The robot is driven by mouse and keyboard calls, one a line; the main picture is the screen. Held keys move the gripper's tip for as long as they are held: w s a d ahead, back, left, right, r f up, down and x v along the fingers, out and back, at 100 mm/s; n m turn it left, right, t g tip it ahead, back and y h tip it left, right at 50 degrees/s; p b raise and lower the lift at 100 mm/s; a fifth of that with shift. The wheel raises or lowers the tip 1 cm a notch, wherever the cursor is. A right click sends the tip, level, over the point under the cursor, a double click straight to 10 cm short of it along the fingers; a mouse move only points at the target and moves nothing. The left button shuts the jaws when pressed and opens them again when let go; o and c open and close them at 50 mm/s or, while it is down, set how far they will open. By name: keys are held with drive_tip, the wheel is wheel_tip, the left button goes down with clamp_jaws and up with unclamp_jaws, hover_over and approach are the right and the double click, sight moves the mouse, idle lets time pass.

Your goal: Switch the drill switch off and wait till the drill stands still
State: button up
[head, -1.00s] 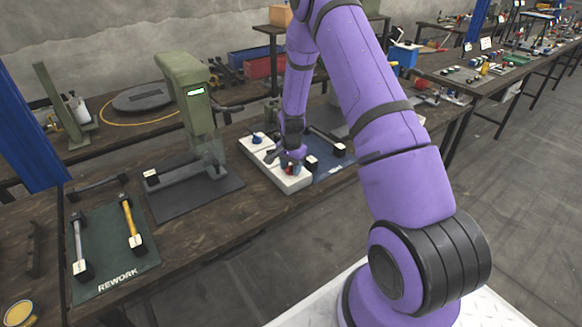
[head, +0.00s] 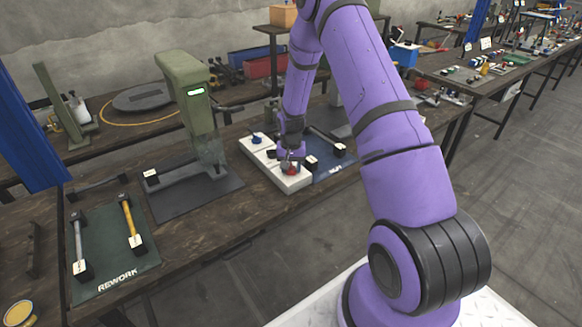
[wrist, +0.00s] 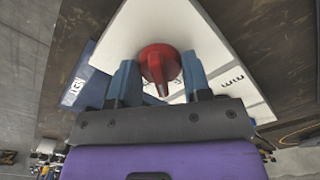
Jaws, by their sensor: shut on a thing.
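A red rotary switch (wrist: 160,66) sits on a white switch panel (wrist: 205,45) in the wrist view. Its pointer ridge points towards the bottom of that view. My gripper (wrist: 159,74) has its two blue fingers on either side of the red switch and is shut on it. In the head view my gripper (head: 290,162) is down at the near end of the white panel (head: 293,183), with the red switch (head: 292,170) mostly hidden by it. I cannot tell whether a drill is turning; no spinning part shows clearly.
A green press (head: 187,85) with a lit green display stands left of the panel. A blue knob (head: 257,138) is at the panel's far end. A blue mat (head: 338,168) with dark-ended bars lies right. A green REWORK mat (head: 110,275) with two bars lies front left.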

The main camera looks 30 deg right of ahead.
sight(291, 166)
drive_tip(key=n, duration=0.3)
drive_tip(key=shift+n, duration=2.1)
drive_tip(key=o, duration=0.9)
drive_tip(key=shift+r, duration=0.1)
wheel_tip(291, 166, up, 11)
drive_tip(key=shift+f, duration=0.2)
